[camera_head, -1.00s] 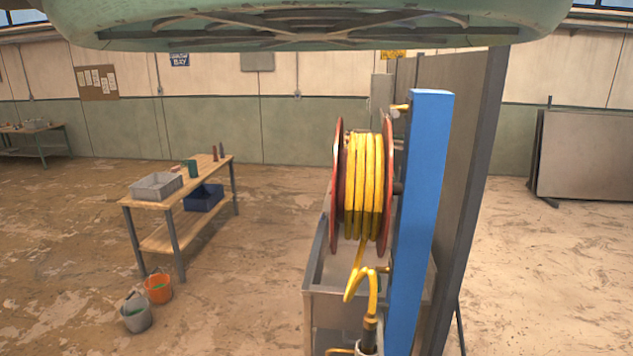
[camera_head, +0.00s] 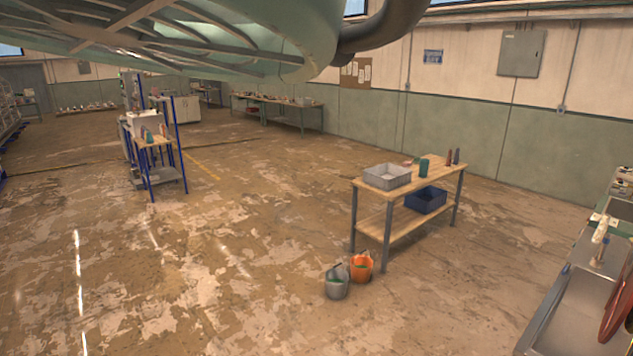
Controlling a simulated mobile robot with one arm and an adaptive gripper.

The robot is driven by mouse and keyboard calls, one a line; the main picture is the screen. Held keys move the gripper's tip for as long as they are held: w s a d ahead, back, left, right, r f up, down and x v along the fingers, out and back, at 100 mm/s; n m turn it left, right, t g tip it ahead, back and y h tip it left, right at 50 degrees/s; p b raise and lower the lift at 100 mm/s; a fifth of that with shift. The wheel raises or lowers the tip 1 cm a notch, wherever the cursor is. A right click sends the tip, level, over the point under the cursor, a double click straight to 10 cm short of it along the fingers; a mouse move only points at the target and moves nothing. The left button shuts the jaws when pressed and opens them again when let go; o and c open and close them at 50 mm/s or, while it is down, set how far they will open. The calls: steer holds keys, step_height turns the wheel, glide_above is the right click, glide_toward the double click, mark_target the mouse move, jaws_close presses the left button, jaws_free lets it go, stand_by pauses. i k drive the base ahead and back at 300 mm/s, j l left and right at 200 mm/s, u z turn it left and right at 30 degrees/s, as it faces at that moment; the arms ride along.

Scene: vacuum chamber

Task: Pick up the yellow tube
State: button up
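No yellow tube shows in the current head view. The red rim of a reel (camera_head: 618,305) is cut off at the right edge, and no yellow is visible on the part that shows. My gripper is not in view.
A wooden workbench (camera_head: 407,223) stands right of centre with a grey tray (camera_head: 388,176), a teal cup (camera_head: 424,168) and a blue bin (camera_head: 426,199). A metal sink (camera_head: 570,310) is at lower right. Left floor is open.

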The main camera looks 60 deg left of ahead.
mark_target(601, 228)
steer(key=i+j+u, duration=0.25)
steer(key=i, duration=0.55)
steer(key=i+u, duration=0.3)
steer(key=i, duration=4.2)
steer(key=i+z, duration=0.4)
steer(key=i+j+z, duration=0.15)
steer(key=i+z, duration=0.25)
steer(key=i+j+z, duration=0.2)
steer(key=z, duration=1.15)
steer(key=i+j, duration=0.05)
